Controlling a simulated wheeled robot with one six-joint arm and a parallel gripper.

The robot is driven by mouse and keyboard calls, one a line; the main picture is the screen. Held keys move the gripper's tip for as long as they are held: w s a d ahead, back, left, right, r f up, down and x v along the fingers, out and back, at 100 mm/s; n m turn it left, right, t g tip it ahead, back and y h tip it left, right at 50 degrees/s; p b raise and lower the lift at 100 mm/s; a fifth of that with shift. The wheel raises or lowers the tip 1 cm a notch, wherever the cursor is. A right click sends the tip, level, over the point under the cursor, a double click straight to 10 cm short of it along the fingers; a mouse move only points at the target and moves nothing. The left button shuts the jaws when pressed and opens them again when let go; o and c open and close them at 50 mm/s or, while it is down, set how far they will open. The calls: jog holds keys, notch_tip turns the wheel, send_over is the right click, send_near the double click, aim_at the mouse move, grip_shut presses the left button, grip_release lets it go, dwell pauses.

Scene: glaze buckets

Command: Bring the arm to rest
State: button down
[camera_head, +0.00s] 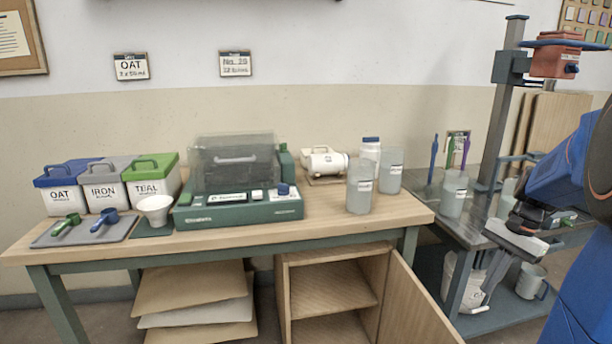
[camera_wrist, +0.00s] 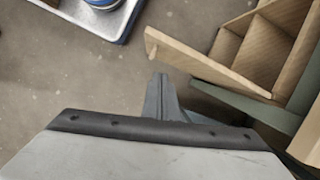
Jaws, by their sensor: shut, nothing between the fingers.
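My gripper (camera_head: 480,305) shows at the right in the head view, below my blue arm, with its fingers pointing down and to the left. It is shut and empty. In the wrist view the closed grey fingers (camera_wrist: 160,92) stick out past the dark edge of the gripper body, over bare floor. In the head view the gripper is in front of the grey side table (camera_head: 465,236), and I cannot tell the exact gap between them.
The wooden workbench (camera_head: 330,215) carries three lidded bins, a green scale box and two jars (camera_head: 359,190). Its cabinet door (camera_head: 415,300) stands open toward the arm. A white bucket (camera_head: 462,285) and a mug (camera_head: 531,281) sit on the side table's lower shelf.

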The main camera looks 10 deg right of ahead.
jog(key=s+a+n+t+h, duration=0.1)
jog(key=s+a+n, duration=0.3)
jog(key=a, duration=0.3)
jog(key=s+a+r+n+t+h, duration=0.1)
jog(key=s+a+n+t, duration=0.1)
jog(key=s+a+n, duration=0.3)
jog(key=s+a+r+n+t+h, duration=0.1)
jog(key=s+a+n, duration=0.3)
jog(key=a, duration=0.7)
jog(key=shift+s+a+n+t, duration=0.2)
jog(key=shift+s+n+t, duration=0.25)
jog(key=shift+t, duration=0.25)
